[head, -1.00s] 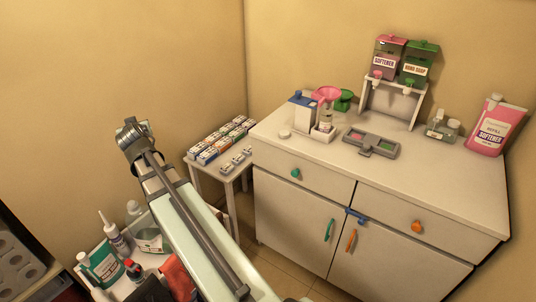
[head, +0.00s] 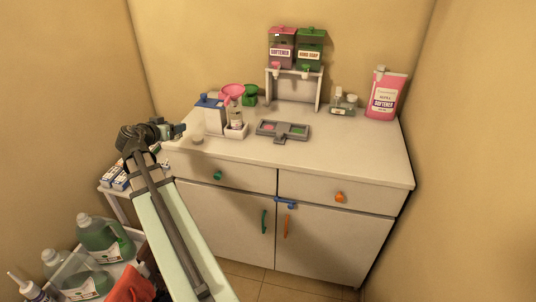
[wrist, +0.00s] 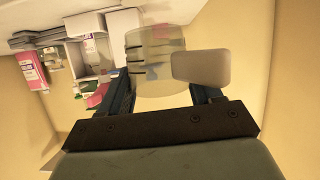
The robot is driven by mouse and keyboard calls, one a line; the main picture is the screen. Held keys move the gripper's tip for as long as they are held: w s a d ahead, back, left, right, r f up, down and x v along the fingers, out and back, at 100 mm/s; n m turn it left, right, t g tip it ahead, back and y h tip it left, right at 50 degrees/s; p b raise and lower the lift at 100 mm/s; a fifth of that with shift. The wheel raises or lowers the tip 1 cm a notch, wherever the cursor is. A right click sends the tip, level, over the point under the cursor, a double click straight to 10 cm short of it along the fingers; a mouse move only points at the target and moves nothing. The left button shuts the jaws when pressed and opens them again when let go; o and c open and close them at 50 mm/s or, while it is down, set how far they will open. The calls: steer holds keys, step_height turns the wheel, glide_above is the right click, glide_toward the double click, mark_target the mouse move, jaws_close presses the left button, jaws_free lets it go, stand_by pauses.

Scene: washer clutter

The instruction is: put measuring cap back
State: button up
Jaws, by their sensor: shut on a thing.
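My gripper (head: 179,130) is at the left of the head view, at the left end of the white counter, pointing right. In the wrist view, my gripper (wrist: 163,92) is shut on a translucent cup-shaped measuring cap (wrist: 150,60) with dark graduation marks. A pale rounded block (wrist: 202,67) overlaps the cap's right side; I cannot tell if it is part of it. The cap is hard to make out in the head view. A small pale round disc (head: 197,139) lies on the counter just right of the gripper.
The counter (head: 350,155) is clear at front and right. A blue-topped white box (head: 213,117), pink funnel (head: 233,92), grey tray (head: 282,131), dispenser stand (head: 294,85) and pink softener jug (head: 386,96) stand on it. Green jugs (head: 104,240) are lower left.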

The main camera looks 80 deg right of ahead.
steer(key=s+d+r+m+g+y, duration=0.1)
steer(key=s+d+m+g+y, duration=0.2)
steer(key=s, duration=0.8)
steer(key=s+d+m+g+y, duration=0.1)
steer(key=s+d+m+g, duration=0.25)
steer(key=s, duration=0.65)
steer(key=s+d+r+m+g+y, duration=0.15)
steer(key=s+m+g, duration=0.25)
steer(key=s, duration=0.7)
steer(key=shift+d+f, duration=0.2)
steer(key=shift+f, duration=2.25)
steer(key=shift+d+f, duration=0.2)
steer(key=shift+f, duration=2.2)
steer(key=shift+f, duration=0.1)
steer(key=o, duration=1.1)
